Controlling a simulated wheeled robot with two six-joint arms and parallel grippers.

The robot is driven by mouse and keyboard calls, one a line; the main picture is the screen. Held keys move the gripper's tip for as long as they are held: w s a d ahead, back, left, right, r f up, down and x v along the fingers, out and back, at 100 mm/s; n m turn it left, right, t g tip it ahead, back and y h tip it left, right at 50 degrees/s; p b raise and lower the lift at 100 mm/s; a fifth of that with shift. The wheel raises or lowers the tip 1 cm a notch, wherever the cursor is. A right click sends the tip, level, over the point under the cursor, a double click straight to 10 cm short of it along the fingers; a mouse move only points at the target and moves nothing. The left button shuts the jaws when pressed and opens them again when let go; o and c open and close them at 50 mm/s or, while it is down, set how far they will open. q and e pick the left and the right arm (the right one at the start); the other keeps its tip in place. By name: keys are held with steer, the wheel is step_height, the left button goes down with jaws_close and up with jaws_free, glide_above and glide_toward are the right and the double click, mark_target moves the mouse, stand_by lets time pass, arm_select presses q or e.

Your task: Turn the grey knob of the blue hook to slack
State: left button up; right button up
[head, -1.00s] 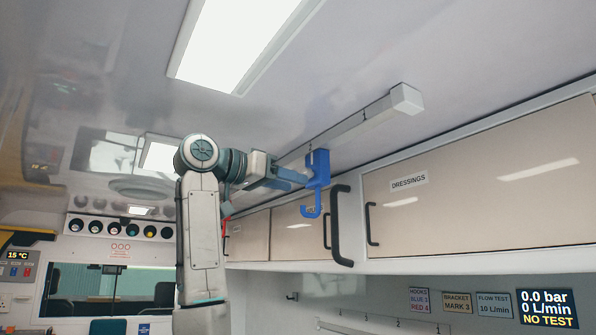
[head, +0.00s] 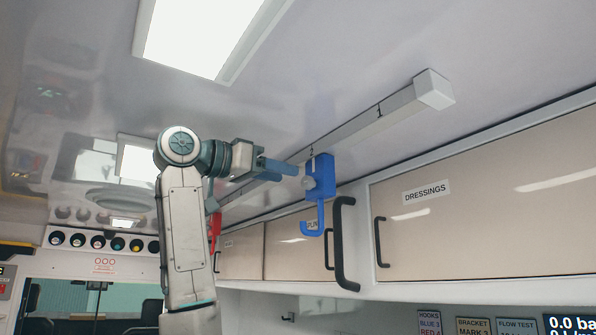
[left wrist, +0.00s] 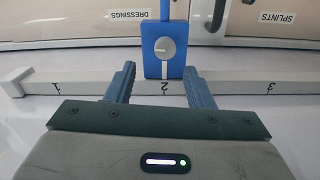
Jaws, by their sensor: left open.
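The blue hook (head: 320,178) hangs from the ceiling rail, its curved end downward. Its round grey knob (head: 309,183) faces my left arm. In the left wrist view the blue hook (left wrist: 151,32) is at rail mark 2, with the grey knob (left wrist: 165,49) on its block; the knob's setting is too small to read surely. My left gripper (head: 294,170) is open and empty, its tips just short of the knob. In the left wrist view its fingers (left wrist: 160,71) stand apart, either side of the block's line, with the knob beyond the tips. My right gripper is not in view.
The ceiling rail (head: 385,112) runs along above closed cabinets (head: 480,200). A black cabinet handle (head: 340,245) stands close beside the hook. A red hook (head: 215,228) is farther along, behind my arm. A ceiling lamp (head: 200,35) is overhead.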

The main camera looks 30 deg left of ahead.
mark_target(304, 181)
arm_select(q)
steer(key=x, duration=0.2)
steer(key=p+x, duration=0.1)
steer(key=shift+w+a, duration=0.15)
steer(key=shift+w, duration=0.25)
steer(key=shift+w+f+p, duration=0.2)
steer(key=shift+w+p, duration=0.1)
steer(key=shift+w, duration=0.6)
steer(key=shift+d, duration=0.3)
steer(key=shift+s, duration=0.1)
steer(key=c, duration=1)
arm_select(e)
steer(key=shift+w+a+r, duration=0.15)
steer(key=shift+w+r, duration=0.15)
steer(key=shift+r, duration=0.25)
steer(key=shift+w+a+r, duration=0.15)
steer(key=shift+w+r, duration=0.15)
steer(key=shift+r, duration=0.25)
